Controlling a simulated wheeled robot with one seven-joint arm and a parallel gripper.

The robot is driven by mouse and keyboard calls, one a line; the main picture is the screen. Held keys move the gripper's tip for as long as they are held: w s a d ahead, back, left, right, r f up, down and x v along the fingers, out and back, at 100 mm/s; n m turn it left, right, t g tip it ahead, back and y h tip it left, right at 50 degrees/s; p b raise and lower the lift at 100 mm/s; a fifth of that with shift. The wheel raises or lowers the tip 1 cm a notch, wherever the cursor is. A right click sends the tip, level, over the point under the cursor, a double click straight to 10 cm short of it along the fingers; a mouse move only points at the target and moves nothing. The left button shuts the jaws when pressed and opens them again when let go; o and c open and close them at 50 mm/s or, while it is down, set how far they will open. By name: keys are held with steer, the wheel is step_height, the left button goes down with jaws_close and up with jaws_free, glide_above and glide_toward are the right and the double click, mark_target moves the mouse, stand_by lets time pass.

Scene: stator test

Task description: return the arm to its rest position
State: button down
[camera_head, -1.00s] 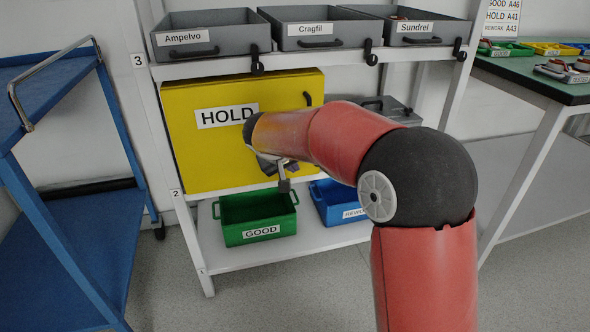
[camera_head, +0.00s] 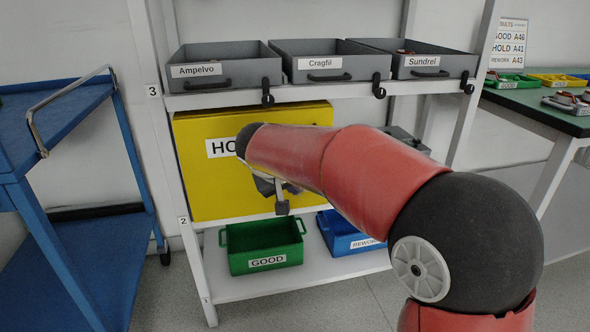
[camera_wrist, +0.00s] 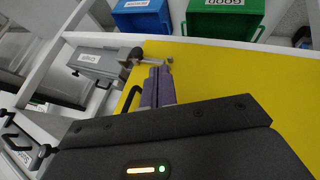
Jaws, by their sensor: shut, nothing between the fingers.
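My red arm reaches across the head view from the lower right, with its far end in front of the yellow HOLD box (camera_head: 200,185). My gripper (camera_head: 280,200) shows partly below the arm there, above the green GOOD bin (camera_head: 265,247). In the wrist view its fingers (camera_wrist: 157,84) are together and empty, over the yellow box's face or just off it. I cannot tell the exact gap. The arm hides part of the HOLD label.
Grey bins Ampelvo (camera_head: 220,68), Cragfil (camera_head: 325,62) and Sundrel (camera_head: 412,60) sit on the top shelf. A blue REWORK bin (camera_head: 345,235) is beside the green bin. A blue cart (camera_head: 70,215) stands left; a green-topped table (camera_head: 545,112) stands right.

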steer(key=s+d+r+m+g, duration=0.1)
steer(key=s+d+r, duration=0.3)
steer(key=s+d, duration=0.5)
steer(key=s+d+f+m+y, duration=0.1)
steer(key=s+d, duration=0.2)
steer(key=s, duration=0.4)
steer(key=s+d+f+m+y+p, duration=0.1)
steer(key=s+d+f, duration=0.1)
steer(key=s, duration=0.5)
steer(key=s+d+f+y+p, duration=0.1)
steer(key=s+d+f, duration=0.1)
steer(key=s+d, duration=0.2)
steer(key=s, duration=0.3)
steer(key=shift+s+d+m+g, duration=0.15)
steer(key=shift+m+g, duration=0.15)
steer(key=shift+m, duration=0.1)
